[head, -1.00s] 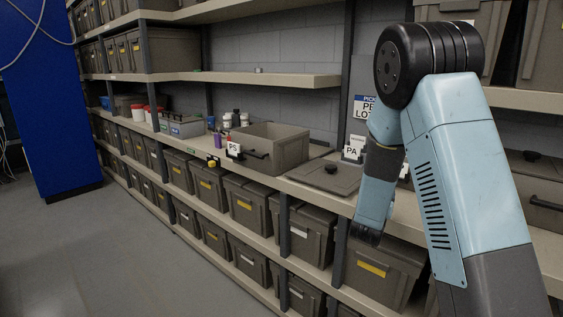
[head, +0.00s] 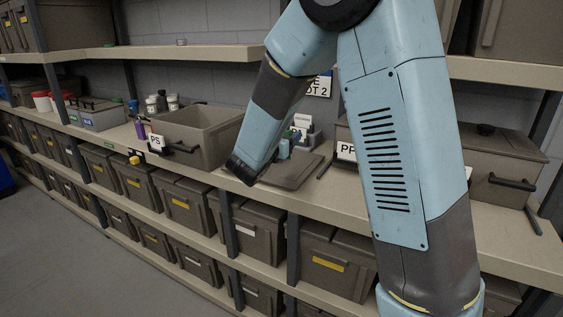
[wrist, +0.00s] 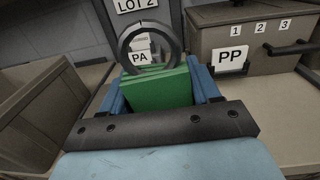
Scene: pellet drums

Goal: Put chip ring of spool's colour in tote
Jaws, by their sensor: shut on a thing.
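My gripper (wrist: 160,90) is shut on a chip ring with green chips (wrist: 158,88). Its dark loop (wrist: 150,38) stands up beyond the blue fingers. In the head view my gripper (head: 284,148) is partly hidden behind my arm, over the shelf, right of the open grey tote. A little green of the chips (head: 290,134) shows there. The open tote (head: 215,152) has a PS card at its front; its inside is mostly hidden. In the wrist view a grey tote wall (wrist: 35,110) is at the left. I cannot make out a spool for certain.
A grey lid (head: 292,172) lies flat right of the open tote. A closed tote with a PP card (wrist: 238,45) stands at the right. A PA card (wrist: 142,57) is behind the ring. Bottles stand behind the tote.

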